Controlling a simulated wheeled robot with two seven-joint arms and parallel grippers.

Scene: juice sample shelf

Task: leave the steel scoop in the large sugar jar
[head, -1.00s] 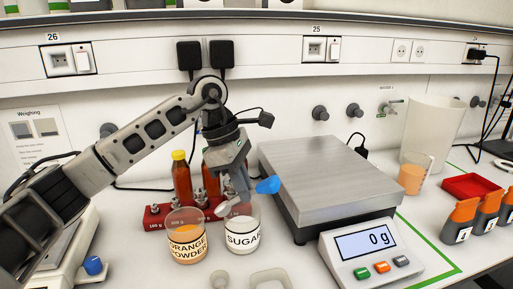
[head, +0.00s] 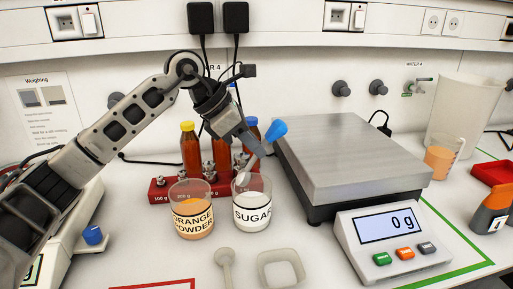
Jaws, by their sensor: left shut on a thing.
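The sugar jar (head: 252,214) is a clear jar labelled SUGAR with white powder, on the white bench at centre. My left gripper (head: 258,150) is above it, shut on a scoop with a blue handle end (head: 277,130) pointing up and right. The scoop's pale lower part (head: 243,178) slants down to the left into the jar's mouth. Whether it touches the sugar is hard to tell. My right gripper is not in view.
The orange powder jar (head: 193,219) stands close left. Behind are a red weight rack (head: 160,190) and bottles (head: 190,148). A scale (head: 350,165) reading 0 g stands right. A pale spoon (head: 226,262) and a shallow tray (head: 280,270) lie in front.

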